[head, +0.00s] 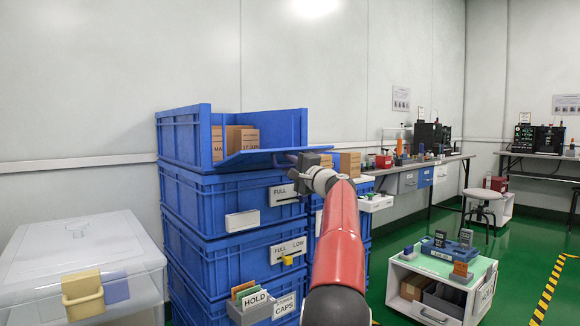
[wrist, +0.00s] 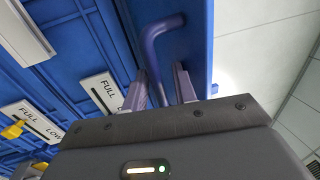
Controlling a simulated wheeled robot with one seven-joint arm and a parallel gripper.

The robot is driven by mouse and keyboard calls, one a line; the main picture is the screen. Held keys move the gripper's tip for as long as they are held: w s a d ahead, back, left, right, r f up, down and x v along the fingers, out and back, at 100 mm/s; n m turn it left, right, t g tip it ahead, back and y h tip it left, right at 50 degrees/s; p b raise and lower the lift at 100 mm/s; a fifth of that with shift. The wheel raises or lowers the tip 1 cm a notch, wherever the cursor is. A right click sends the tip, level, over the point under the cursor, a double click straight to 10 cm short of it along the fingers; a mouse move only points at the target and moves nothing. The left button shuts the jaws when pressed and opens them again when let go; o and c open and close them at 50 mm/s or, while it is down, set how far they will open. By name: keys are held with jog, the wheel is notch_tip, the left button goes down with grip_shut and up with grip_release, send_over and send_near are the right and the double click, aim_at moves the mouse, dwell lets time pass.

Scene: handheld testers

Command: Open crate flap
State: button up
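The top blue crate (head: 182,137) sits on a stack of blue crates and holds cardboard boxes (head: 240,140). Its blue flap (head: 262,156) is swung down and outward, close to level, so the crate front stands open. My gripper (head: 299,168) is at the flap's right front edge in the head view. In the wrist view, a bent blue handle (wrist: 156,60) runs down between the two fingers of my gripper (wrist: 160,82). The fingers stand apart, with a gap beside the handle. Its lower end is hidden behind the gripper body.
Lower crates carry FULL/LOW label plates (head: 289,249) and a card holder (head: 256,305). A clear lidded bin (head: 85,260) stands at left. A low white cart (head: 440,275) stands at right, with workbenches (head: 430,165) behind. Green floor is free between them.

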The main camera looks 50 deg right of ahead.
jog(key=shift+s, duration=0.1)
jog(key=b+v, duration=0.2)
jog(key=v, duration=0.5)
jog(key=shift+s+b, duration=0.3)
jog(key=shift+b, duration=0.05)
jog(key=shift+a, duration=0.1)
